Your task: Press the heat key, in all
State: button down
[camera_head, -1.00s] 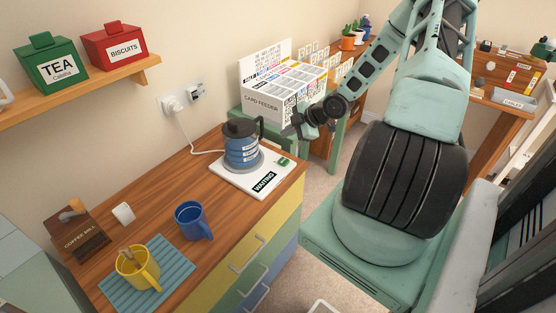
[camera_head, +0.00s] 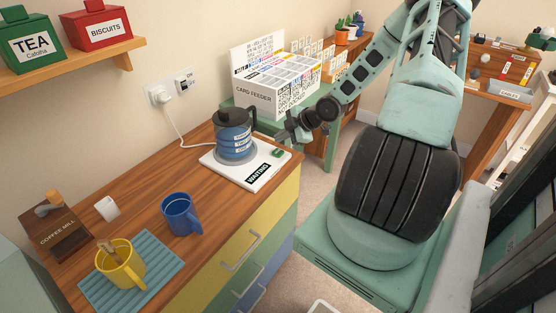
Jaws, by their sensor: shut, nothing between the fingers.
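A blue kettle (camera_head: 235,138) with a dark lid and handle stands on a white base (camera_head: 217,171) on the wooden counter. The base carries a black label reading "WAITING" (camera_head: 258,175). A small green key (camera_head: 278,153) lies near the base's right corner; any lettering on it is too small to read. My gripper (camera_head: 283,137) is shut and empty. Its tips appear just above and behind the green key in the picture. I cannot tell how high they are above it, and no contact is visible.
A blue mug (camera_head: 180,214), a yellow mug (camera_head: 120,264) on a teal mat (camera_head: 150,279) and a coffee mill (camera_head: 54,228) stand on the counter to the left. A white card feeder (camera_head: 262,97) stands behind my gripper. A cord runs from the wall socket (camera_head: 160,95).

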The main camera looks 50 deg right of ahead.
aim_at(274, 150)
jog(key=shift+f+b, duration=0.45)
jog(key=shift+f, duration=0.85)
jog(key=shift+f, duration=0.1)
dwell(0.9)
jog(key=shift+f, duration=0.3)
jog(key=shift+f+b, duration=0.45)
dwell(0.6)
dwell(0.3)
jog(key=shift+r+p, duration=0.9)
jog(key=shift+p, duration=0.05)
notch_tip(274, 150, up, 5)
jog(key=p, duration=0.5)
jog(key=shift+r, duration=0.1)
